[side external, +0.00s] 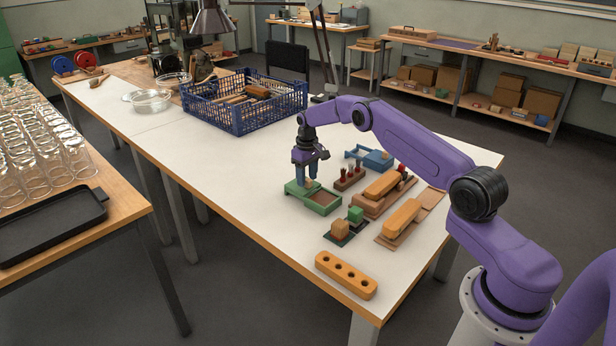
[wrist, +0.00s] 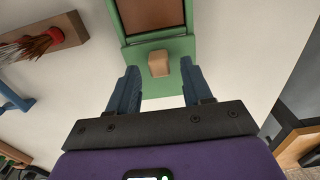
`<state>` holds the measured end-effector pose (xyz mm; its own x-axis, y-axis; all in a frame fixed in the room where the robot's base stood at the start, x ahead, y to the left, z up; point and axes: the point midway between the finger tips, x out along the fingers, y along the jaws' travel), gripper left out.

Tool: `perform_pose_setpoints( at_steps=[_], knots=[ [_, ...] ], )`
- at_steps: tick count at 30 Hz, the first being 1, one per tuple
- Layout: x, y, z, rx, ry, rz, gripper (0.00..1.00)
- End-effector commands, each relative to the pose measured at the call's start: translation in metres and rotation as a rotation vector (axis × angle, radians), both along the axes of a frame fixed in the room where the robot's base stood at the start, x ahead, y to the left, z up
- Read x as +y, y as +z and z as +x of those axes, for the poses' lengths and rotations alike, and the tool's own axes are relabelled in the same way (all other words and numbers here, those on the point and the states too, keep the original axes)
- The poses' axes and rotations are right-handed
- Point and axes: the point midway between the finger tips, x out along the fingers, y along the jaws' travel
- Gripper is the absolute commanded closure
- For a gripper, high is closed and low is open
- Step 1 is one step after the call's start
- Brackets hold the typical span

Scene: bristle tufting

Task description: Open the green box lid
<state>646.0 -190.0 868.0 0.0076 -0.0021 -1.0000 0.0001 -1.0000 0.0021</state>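The green box (side external: 318,206) sits on the white table under my gripper (side external: 307,176) in the side view. It has a green rim around a flat brown area (wrist: 150,14), at the top of the wrist view. A green plate (wrist: 163,90) with a small tan knob (wrist: 158,64) extends from the box on the side nearer my gripper. The knob also shows at the fingers in the side view (side external: 309,184). My gripper (wrist: 157,80) is open, with one blue finger on each side of the knob and visible gaps between.
A block with bristle tufts (side external: 349,178) stands right of the green box, and a blue box (side external: 372,158) is behind. Wooden brush blocks (side external: 402,217) lie to the right. A blue crate (side external: 228,112) is at the back. The table left of the box is clear.

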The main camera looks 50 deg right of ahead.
Motion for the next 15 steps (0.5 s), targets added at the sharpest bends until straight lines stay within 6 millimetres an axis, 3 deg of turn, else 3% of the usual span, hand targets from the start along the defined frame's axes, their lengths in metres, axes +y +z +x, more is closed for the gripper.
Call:
perform_pose_setpoints(
  at_steps=[9,15],
  knots=[
    [0.0,0.002,-0.001,0.005,0.0,0.001,0.51],
    [0.0,0.028,-0.001,0.003,0.0,0.001,0.51]
  ],
)
